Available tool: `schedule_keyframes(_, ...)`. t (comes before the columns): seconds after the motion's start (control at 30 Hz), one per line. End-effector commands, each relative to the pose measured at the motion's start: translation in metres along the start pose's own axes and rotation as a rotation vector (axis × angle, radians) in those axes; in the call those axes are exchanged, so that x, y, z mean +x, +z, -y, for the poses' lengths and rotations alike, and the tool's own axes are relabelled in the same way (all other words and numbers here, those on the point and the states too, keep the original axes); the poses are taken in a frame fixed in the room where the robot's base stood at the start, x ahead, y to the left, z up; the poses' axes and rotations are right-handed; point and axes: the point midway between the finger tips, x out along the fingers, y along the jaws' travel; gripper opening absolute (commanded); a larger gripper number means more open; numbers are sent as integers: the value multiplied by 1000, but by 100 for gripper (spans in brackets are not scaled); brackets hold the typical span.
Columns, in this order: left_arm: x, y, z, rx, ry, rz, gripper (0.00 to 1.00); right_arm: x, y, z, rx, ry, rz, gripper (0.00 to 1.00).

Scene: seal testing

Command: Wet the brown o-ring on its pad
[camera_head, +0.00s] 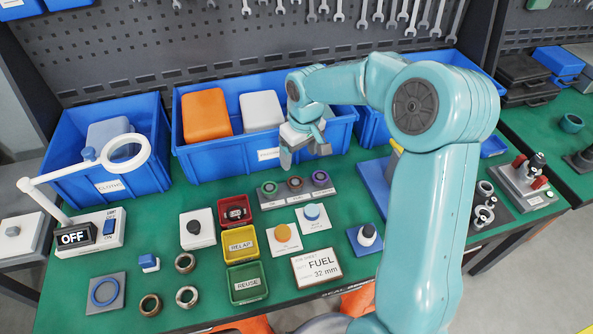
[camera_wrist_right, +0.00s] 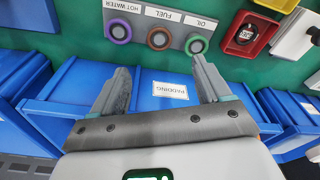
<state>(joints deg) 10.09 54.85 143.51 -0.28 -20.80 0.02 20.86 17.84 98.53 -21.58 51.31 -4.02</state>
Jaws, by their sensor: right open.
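A brown ring (camera_head: 295,183) sits at the middle place of a grey holder (camera_head: 281,202), between a green ring (camera_head: 269,187) and a purple ring (camera_head: 320,178). In the right wrist view the brown ring (camera_wrist_right: 158,38) is by the FUEL label, and the green ring (camera_wrist_right: 196,45) and purple ring (camera_wrist_right: 120,33) are by OIL and HOT WATER. My right gripper (camera_head: 304,158) is open and empty, just behind the holder by the front of the PADDING bin. In the wrist view its fingers (camera_wrist_right: 162,72) are apart. My left gripper is out of view.
Blue bins (camera_head: 258,157) line the back. In front of the holder are red, yellow and green trays (camera_head: 241,246), an orange-topped block (camera_head: 284,237), a blue-topped block (camera_head: 313,216) and a FUEL 32 mm card (camera_head: 316,268). A blue ring (camera_head: 105,291) lies on a grey pad at left.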

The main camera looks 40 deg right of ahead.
Motion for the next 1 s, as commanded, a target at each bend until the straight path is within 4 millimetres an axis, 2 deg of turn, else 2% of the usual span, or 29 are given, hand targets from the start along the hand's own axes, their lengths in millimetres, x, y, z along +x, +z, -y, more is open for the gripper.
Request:
schedule_keyframes(0.1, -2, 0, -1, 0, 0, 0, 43, 28, 0, 0, 2, -2, 6, 77)
schedule_keyframes(0.3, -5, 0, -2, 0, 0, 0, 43, 70, -1, -1, 2, -1, 5, 77)
schedule_keyframes(0.5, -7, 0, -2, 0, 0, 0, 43, 98, -2, -1, 1, 0, 2, 77)
schedule_keyframes(0.63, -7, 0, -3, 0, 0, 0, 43, 107, -2, -1, 2, 0, 1, 77)
schedule_keyframes(0.93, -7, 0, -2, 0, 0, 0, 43, 109, -3, -1, 2, 0, -1, 77)
schedule_keyframes(1.0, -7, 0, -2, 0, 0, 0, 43, 109, -3, -1, 2, 0, 0, 54)
